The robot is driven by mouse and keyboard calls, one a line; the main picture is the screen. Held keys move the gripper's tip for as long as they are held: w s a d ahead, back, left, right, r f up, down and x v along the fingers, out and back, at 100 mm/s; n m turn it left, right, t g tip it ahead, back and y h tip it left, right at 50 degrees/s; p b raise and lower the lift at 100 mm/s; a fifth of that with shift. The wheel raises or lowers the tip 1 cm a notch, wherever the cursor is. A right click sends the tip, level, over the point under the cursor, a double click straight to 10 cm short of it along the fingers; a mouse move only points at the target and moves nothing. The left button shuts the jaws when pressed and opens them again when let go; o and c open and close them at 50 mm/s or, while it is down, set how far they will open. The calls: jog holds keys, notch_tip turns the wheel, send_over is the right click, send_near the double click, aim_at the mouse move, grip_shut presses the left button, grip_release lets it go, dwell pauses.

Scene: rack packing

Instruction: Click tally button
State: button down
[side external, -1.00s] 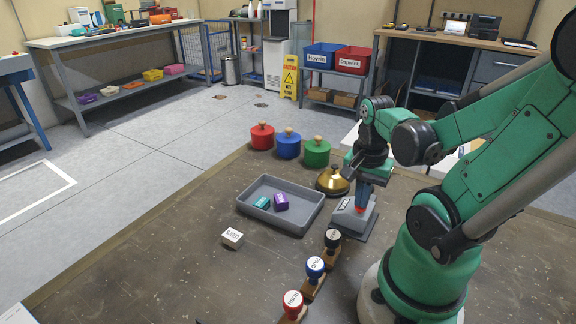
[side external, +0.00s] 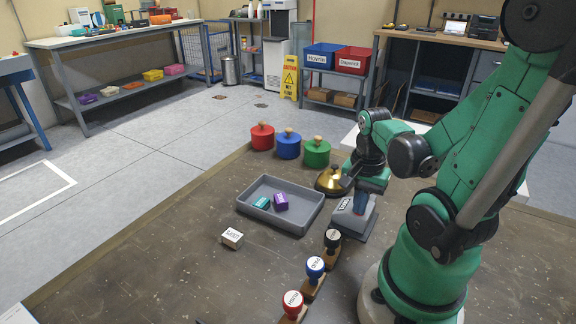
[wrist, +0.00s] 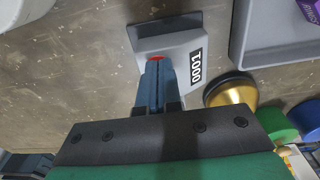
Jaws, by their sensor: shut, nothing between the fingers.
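The tally counter (side external: 344,222) is a grey box on the brown table, to the right of the grey tray. In the wrist view the counter (wrist: 182,42) shows a black display reading 0001. A red button (wrist: 156,58) shows at my fingertips; the fingers hide most of it. My gripper (side external: 359,211) points down over the counter with its fingers shut and nothing between them. It also shows in the wrist view (wrist: 156,66), with the tips at the red button. I cannot tell whether they touch it.
A brass bell (side external: 329,182) stands close behind the counter. The grey tray (side external: 308,222) holds a teal and a purple block. Black (side external: 333,238), blue (side external: 315,265) and red (side external: 293,302) stamps stand in front. Red, blue and green lidded pots stand at the back.

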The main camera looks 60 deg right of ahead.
jog(key=shift+s, duration=0.1)
notch_tip(320, 180, up, 14)
jog(key=shift+a, duration=0.25)
dwell(0.5)
dwell(2.5)
notch_tip(320, 180, down, 2)
jog(key=n+g+h, duration=0.1)
jog(key=n+h, duration=0.1)
jog(key=h, duration=0.2)
jog(key=n+g+h, duration=0.1)
jog(key=n+h, duration=0.2)
jog(key=h, duration=0.1)
jog(key=shift+a+g, duration=0.15)
jog(key=shift+g, duration=0.25)
jog(key=shift+f, duration=0.1)
jog(key=shift+f, duration=4.35)
